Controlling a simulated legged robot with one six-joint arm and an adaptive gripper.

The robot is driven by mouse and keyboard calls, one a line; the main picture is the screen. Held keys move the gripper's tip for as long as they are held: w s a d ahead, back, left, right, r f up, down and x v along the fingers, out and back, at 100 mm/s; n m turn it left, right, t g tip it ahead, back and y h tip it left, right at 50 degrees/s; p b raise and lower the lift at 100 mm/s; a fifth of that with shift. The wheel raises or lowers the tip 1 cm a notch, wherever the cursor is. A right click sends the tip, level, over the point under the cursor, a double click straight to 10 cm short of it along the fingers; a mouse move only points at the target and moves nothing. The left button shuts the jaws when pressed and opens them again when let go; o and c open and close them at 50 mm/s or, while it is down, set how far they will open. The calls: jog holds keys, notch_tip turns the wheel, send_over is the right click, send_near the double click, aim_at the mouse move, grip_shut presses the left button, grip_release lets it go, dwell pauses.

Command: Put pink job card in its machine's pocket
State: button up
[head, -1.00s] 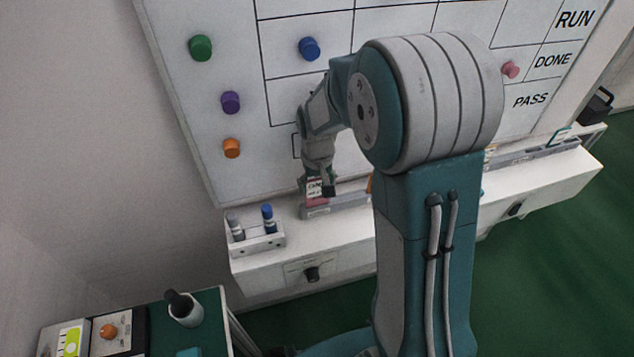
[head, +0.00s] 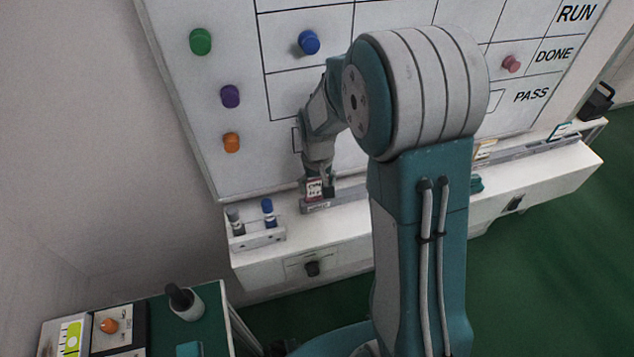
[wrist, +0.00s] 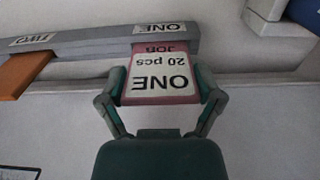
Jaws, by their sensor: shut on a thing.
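The pink job card (wrist: 160,82) has a white label reading "ONE 20 pcs" with "JOB" below, upside down in the wrist view. My gripper (wrist: 161,88) is shut on its side edges. The card's lower end meets the grey pocket rail (wrist: 110,44) at the label "ONE" and appears to be behind the rail's front wall; how deep I cannot tell. In the head view my gripper (head: 318,188) holds the card (head: 314,188) just above the rail's left end (head: 318,206), below the whiteboard.
An orange card (wrist: 22,72) stands in the rail beside the label "TWO". A holder with markers (head: 258,238) stands left of the rail on the white ledge (head: 335,238). The whiteboard (head: 190,100) with coloured magnets rises close behind. My arm hides the rail's middle in the head view.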

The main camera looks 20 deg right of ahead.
jog(key=shift+f, duration=0.4)
jog(key=o, duration=0.9)
notch_tip(320, 180, up, 7)
jog(key=shift+w+f, duration=0.1)
jog(key=shift+r, duration=0.25)
